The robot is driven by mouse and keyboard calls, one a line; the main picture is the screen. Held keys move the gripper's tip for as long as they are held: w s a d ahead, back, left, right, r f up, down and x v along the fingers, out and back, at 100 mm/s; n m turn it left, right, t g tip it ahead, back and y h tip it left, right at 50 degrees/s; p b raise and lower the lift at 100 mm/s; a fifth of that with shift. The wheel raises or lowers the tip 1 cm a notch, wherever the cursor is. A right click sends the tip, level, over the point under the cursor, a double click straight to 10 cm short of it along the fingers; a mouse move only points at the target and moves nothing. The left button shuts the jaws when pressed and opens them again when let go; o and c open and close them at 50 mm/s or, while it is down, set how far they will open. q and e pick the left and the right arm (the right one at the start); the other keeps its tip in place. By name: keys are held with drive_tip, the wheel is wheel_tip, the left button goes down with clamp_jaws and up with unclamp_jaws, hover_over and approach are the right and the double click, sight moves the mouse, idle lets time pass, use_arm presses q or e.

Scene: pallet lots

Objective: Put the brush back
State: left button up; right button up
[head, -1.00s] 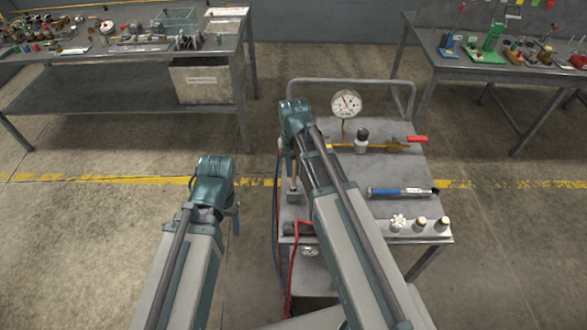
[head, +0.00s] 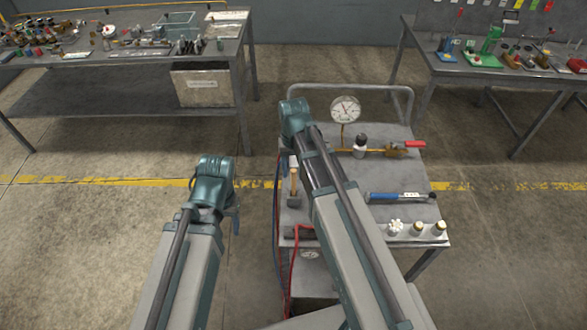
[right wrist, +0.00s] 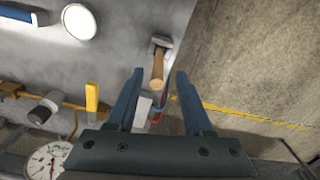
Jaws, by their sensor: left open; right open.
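A short tool with a pale wooden handle and a dark grey head, which I take for the brush (head: 293,183), is at the left edge of the cart top (head: 385,178). The right wrist view shows its wooden handle (right wrist: 158,72), with the grey head beyond it. My right gripper (right wrist: 160,76) is open, and the handle appears between its fingertips in that view; I see no contact. In the head view my right gripper's fingers are mostly hidden by its arm. My left gripper (head: 236,220) is open and empty, left of the cart over the floor.
The cart also bears a pressure gauge (head: 345,109), a valve with a red handle (head: 408,147), a blue-handled wrench (head: 388,197) and several knobs (head: 418,229). Cluttered benches stand at the back left (head: 120,90) and back right (head: 440,68). Red and blue hoses hang at the cart's left side.

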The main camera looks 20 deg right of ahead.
sight(294, 182)
wheel_tip(294, 182, up, 10)
drive_tip(key=r+p, duration=0.1)
drive_tip(key=p, duration=0.9)
use_arm(q)
wheel_tip(294, 182, up, 10)
drive_tip(key=shift+r+b, duration=0.2)
drive_tip(key=shift+b, duration=0.1)
use_arm(e)
drive_tip(key=s+a+n+h, duration=0.1)
drive_tip(key=s+a+n, duration=0.3)
drive_tip(key=s+a, duration=0.6)
drive_tip(key=s, duration=0.4)
drive_tip(key=shift+s+a+f+n, duration=0.2)
drive_tip(key=shift+a+f+n, duration=0.05)
drive_tip(key=shift+n, duration=0.15)
use_arm(q)
drive_tip(key=shift+f, duration=0.1)
use_arm(e)
drive_tip(key=shift+f, duration=0.1)
use_arm(q)
wheel_tip(294, 182, down, 8)
drive_tip(key=b, duration=0.8)
use_arm(e)
wheel_tip(294, 182, down, 8)
